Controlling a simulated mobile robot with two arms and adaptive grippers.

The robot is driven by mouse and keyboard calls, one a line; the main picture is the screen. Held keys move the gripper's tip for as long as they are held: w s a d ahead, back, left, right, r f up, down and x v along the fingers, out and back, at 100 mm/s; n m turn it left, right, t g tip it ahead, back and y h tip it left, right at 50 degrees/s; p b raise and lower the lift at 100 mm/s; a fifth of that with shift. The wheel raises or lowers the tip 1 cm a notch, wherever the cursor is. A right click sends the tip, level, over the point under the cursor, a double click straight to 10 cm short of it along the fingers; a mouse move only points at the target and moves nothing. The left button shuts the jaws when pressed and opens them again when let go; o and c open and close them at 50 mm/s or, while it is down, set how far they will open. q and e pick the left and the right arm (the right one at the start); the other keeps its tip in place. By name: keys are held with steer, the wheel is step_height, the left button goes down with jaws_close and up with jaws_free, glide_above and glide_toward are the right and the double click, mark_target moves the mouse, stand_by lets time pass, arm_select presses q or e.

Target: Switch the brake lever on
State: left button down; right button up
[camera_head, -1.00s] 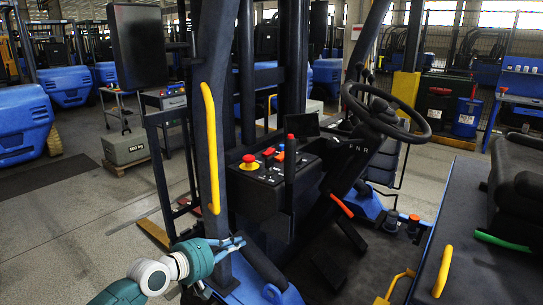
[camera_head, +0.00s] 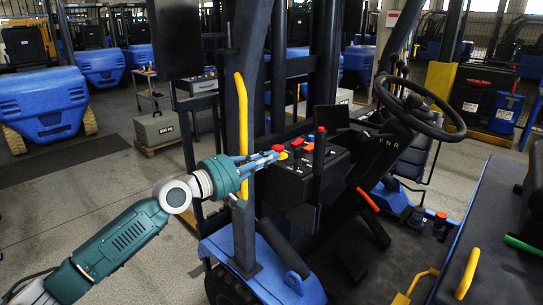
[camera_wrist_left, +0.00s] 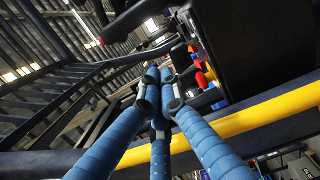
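My left gripper (camera_head: 274,154) reaches past the yellow grab bar (camera_head: 241,130) to the left end of the black control panel (camera_head: 318,164). Its blue fingers are drawn together and hold nothing visible. They also show in the left wrist view (camera_wrist_left: 158,78), tips close together. The fingertips overlap the red button with a yellow base (camera_head: 281,153); contact cannot be told. A red-orange handle (camera_head: 368,199) slants below the steering column. No label shows which is the brake lever. My right gripper is not visible.
The steering wheel (camera_head: 420,105) stands right of the panel, with a black screen (camera_head: 331,118) between. The thick black mast post (camera_head: 247,60) rises close to my left arm. A yellow handle (camera_head: 467,273) is at the lower right. Open floor lies at the left.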

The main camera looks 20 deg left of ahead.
arm_select(q)
steer(key=p+x, duration=0.2)
steer(key=x, duration=0.6)
steer(key=shift+s+r, duration=0.1)
steer(key=shift+r, duration=0.05)
steer(key=d+p, duration=0.2)
steer(key=shift+s+d+p, duration=0.15)
steer(key=shift+s+p, duration=0.25)
steer(key=shift+s+d+p, duration=0.3)
steer(key=shift+d+p, duration=0.2)
steer(key=shift+d, duration=0.15)
steer(key=shift+w+f, duration=0.1)
steer(key=shift+f, duration=0.2)
steer(key=shift+r, duration=0.1)
